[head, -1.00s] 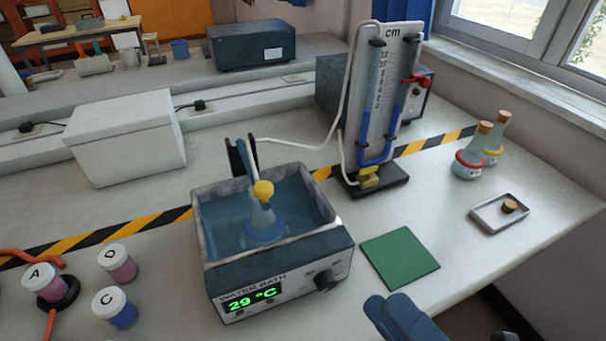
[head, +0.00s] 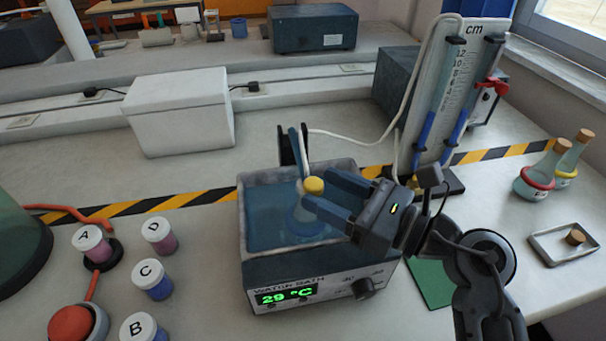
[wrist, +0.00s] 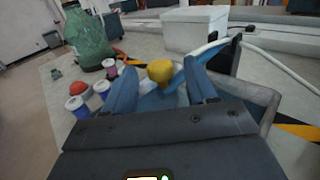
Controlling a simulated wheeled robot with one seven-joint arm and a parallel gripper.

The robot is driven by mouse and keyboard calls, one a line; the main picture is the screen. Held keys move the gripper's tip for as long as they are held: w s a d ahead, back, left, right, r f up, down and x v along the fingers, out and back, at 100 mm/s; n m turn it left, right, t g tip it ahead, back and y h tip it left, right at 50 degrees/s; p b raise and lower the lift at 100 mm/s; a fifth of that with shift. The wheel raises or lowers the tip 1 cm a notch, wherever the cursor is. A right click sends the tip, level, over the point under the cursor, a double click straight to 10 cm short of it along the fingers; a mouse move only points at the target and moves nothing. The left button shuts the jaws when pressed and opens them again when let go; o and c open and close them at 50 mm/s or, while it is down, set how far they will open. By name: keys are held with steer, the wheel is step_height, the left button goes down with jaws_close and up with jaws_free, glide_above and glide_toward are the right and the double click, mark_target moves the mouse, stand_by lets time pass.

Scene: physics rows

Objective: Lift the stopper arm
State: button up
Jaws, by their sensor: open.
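The water bath (head: 260,262) stands on the bench and reads 29 °C. A clear flask (head: 303,218) with a yellow stopper (head: 314,185) sits in its water. A slim blue arm (head: 297,150) rises by a dark bracket (head: 284,158) at the bath's back rim, above the stopper; I cannot tell whether they join. My gripper (head: 318,189) is open and reaches over the bath from the right, its fingertips beside the stopper. In the wrist view, the yellow stopper (wrist: 160,71) shows between the fingertips (wrist: 160,66). Contact cannot be told.
A manometer (head: 462,90) on a stand is behind my gripper, its pale tube running to the bath. Lettered jars (head: 152,280) stand left of the bath. A green mat (head: 432,285) lies right, with a small tray (head: 560,250) and stoppered flasks (head: 535,183) beyond.

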steer(key=shift+p+x, duration=0.35)
steer(key=shift+x, duration=2.15)
jaws_close()
